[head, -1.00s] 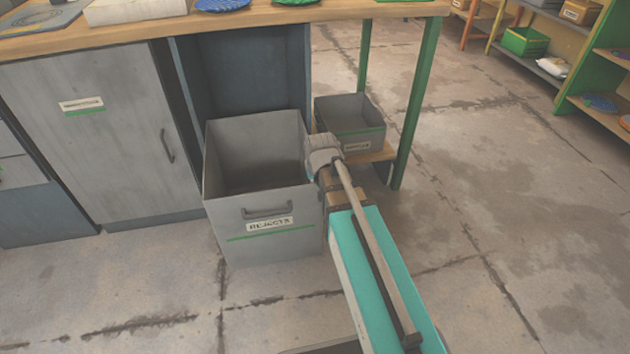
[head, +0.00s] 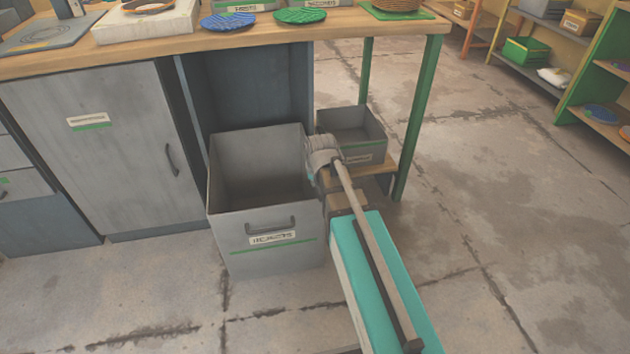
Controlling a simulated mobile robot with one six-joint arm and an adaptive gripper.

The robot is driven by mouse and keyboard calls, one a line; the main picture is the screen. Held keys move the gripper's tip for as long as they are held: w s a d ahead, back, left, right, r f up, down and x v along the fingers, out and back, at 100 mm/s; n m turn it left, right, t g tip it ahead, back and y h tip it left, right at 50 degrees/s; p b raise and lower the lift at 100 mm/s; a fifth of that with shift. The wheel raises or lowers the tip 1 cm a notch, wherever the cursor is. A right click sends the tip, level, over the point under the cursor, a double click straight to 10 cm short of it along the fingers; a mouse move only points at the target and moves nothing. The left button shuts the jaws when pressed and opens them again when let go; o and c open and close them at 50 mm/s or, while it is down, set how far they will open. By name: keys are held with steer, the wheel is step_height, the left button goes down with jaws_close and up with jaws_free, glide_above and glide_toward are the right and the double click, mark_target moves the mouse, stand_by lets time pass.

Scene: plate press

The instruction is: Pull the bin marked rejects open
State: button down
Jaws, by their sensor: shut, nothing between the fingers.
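The bin marked rejects (head: 265,258) is a grey open-topped box with a front handle (head: 270,225), a white label and a green stripe. It stands well out from the dark bay (head: 245,85) under the workbench, and its inside looks empty. The handle is free, with nothing on it. My arm reaches up from the lower right, and its grey joint (head: 322,155) overlaps the bin's right edge in the picture. I cannot tell whether it touches the bin. My gripper's fingers do not show.
A grey cabinet door (head: 100,150) is shut left of the bin. A smaller grey bin (head: 352,130) sits on a low wooden shelf at the right, by a green table leg (head: 420,115). The wooden worktop (head: 330,30) is above. Open concrete floor (head: 520,230) lies to the right.

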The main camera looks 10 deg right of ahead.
steer(key=p+v, duration=0.5)
steer(key=v, duration=0.1)
stand_by(0.3)
stand_by(0.4)
steer(key=s+g, duration=0.3)
steer(key=s, duration=1)
step_height(320, 180, up, 36)
steer(key=p, duration=3.7)
steer(key=shift+s+d+r+g, duration=0.2)
steer(key=shift+d+g, duration=0.15)
steer(key=shift+g, duration=0.05)
